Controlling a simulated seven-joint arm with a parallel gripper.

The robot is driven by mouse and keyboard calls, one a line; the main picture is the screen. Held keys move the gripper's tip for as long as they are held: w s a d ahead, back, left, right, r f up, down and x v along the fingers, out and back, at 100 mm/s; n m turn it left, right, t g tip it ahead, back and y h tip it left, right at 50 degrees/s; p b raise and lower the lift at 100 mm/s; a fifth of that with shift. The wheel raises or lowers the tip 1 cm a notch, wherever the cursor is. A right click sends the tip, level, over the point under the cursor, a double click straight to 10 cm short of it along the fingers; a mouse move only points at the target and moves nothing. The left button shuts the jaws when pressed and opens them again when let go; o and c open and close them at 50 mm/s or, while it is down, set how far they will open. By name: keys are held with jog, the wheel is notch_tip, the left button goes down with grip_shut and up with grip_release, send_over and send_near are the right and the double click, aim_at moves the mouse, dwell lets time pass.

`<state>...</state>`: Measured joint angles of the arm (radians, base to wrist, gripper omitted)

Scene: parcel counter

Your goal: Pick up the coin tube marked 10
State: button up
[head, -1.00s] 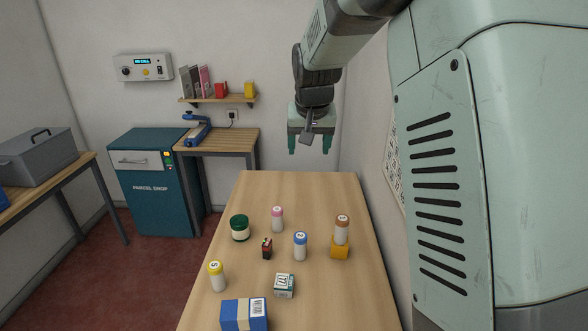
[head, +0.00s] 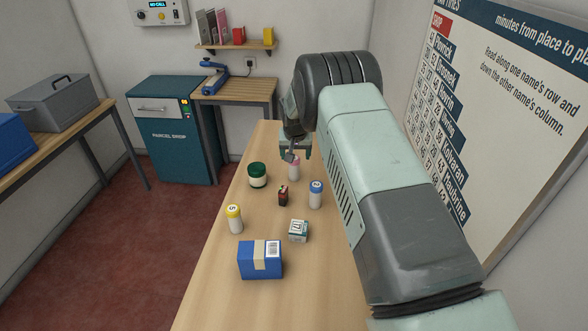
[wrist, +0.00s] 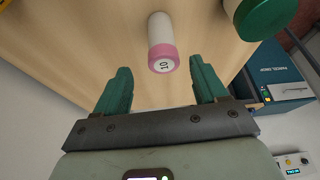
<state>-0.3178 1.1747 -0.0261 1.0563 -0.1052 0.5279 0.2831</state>
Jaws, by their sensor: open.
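The coin tube marked 10 (wrist: 160,45) is white with a pink cap and stands upright on the table. In the wrist view it is at the upper middle, its cap and number facing me. In the head view the tube (head: 294,172) is at the far part of the table, partly behind my gripper. My gripper (wrist: 160,66) is open and empty. Its two green fingers are on either side of the tube's line, with the cap just beyond the gap between the tips. I cannot tell the exact height difference.
A green-lidded jar (head: 257,176) stands left of the tube. A blue-capped tube (head: 316,195), a small dark red item (head: 283,196), a yellow-capped tube (head: 234,219), a small box (head: 298,231) and a blue parcel (head: 260,260) are nearer. My arm covers the table's right side.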

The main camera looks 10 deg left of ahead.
aim_at(294, 167)
jog(key=shift+a+x, duration=0.15)
jog(key=shift+x, duration=1.2)
jog(key=shift+a+x, duration=0.1)
jog(key=shift+x, duration=1.2)
jog(key=shift+c, duration=0.3)
jog(key=c, duration=1.2)
jog(key=shift+c, duration=0.2)
jog(key=shift+r, duration=0.1)
